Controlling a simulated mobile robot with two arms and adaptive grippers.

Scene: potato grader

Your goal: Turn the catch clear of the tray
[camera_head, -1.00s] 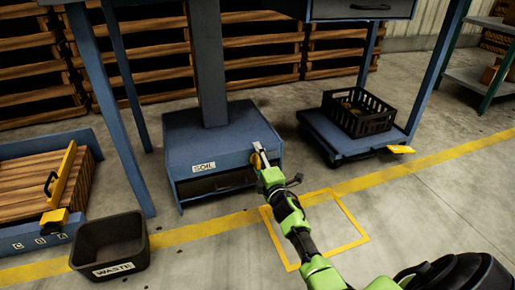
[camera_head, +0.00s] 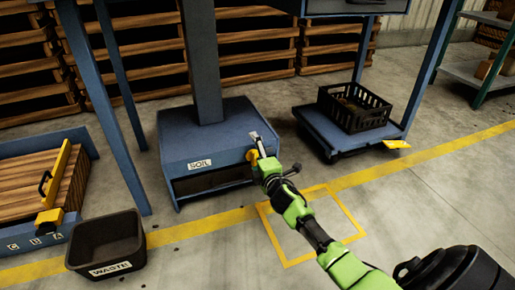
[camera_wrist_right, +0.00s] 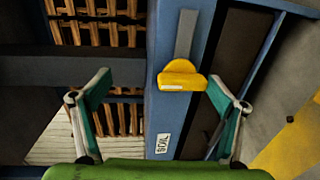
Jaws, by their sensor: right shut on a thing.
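The blue soil box (camera_head: 225,135) stands on the floor under the frame, with a SOIL label. Its dark tray front (camera_head: 212,178) is below the label; in the right wrist view it is a dark panel (camera_wrist_right: 229,65). The catch has a yellow knob (camera_wrist_right: 180,76) and a grey bar (camera_wrist_right: 187,34), which lies along the blue strip beside that panel. In the right wrist view the knob sits between the fingers (camera_wrist_right: 160,88), nearer the right one. My left gripper is out of view.
A black waste bin (camera_head: 107,242) and a blue stand with wooden slats (camera_head: 28,190) are at left. A black crate (camera_head: 365,112) sits on a low blue platform (camera_head: 320,130) at right. Blue frame legs (camera_head: 115,130) rise nearby. Open floor (camera_head: 440,200) lies at right.

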